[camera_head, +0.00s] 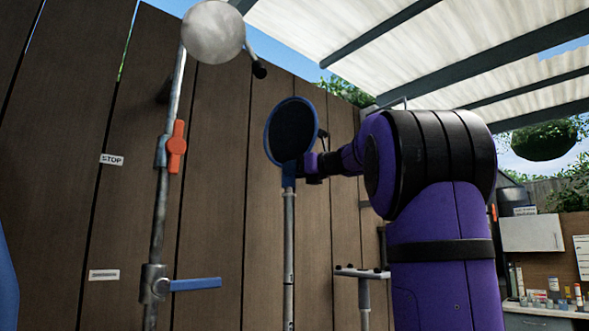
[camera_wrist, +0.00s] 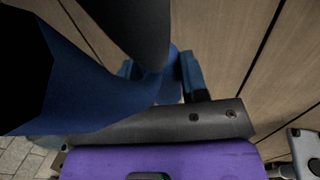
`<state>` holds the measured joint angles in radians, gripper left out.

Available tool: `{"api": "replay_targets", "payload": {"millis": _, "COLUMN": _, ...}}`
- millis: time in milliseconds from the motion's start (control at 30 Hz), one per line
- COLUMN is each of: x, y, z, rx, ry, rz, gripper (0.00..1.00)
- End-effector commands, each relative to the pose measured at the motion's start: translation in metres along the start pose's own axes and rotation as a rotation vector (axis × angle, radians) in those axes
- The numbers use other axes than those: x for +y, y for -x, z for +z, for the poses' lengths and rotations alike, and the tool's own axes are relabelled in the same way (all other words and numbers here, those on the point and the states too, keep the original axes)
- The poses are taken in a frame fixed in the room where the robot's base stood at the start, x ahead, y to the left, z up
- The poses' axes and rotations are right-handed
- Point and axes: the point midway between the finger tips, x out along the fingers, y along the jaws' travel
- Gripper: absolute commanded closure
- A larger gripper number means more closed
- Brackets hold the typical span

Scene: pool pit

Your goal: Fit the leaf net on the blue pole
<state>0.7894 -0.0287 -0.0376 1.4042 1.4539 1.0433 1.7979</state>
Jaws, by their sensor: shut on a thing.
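The leaf net (camera_head: 292,131), a dark mesh in a blue oval rim, stands upright in the head view. My gripper (camera_head: 303,166) is shut on its lower part, reaching in from the right. In the wrist view the net's blue frame and dark mesh (camera_wrist: 75,85) fill the upper left, and its blue part runs between my fingers (camera_wrist: 160,76). A grey upright pole (camera_head: 288,245) stands directly below the net, with a short blue piece at its top. The net lines up with the pole; I cannot tell whether it is seated on it.
A metal pipe (camera_head: 159,215) with an orange handle (camera_head: 176,147), a blue lever (camera_head: 195,284) and a pale globe (camera_head: 213,32) stands at left. A T-topped stand (camera_head: 362,273) is right of the pole. A wooden fence (camera_head: 228,200) is behind. A counter with bottles (camera_head: 550,304) is far right.

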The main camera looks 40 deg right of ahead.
Motion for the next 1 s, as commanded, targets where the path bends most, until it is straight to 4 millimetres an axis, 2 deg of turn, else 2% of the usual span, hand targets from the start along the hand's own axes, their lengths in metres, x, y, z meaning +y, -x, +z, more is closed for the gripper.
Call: {"api": "replay_targets", "payload": {"millis": 1000, "x": 0.001, "y": 0.000, "z": -0.014, "rx": -0.001, "ry": 0.002, "rz": 0.000, "gripper": 0.89}}
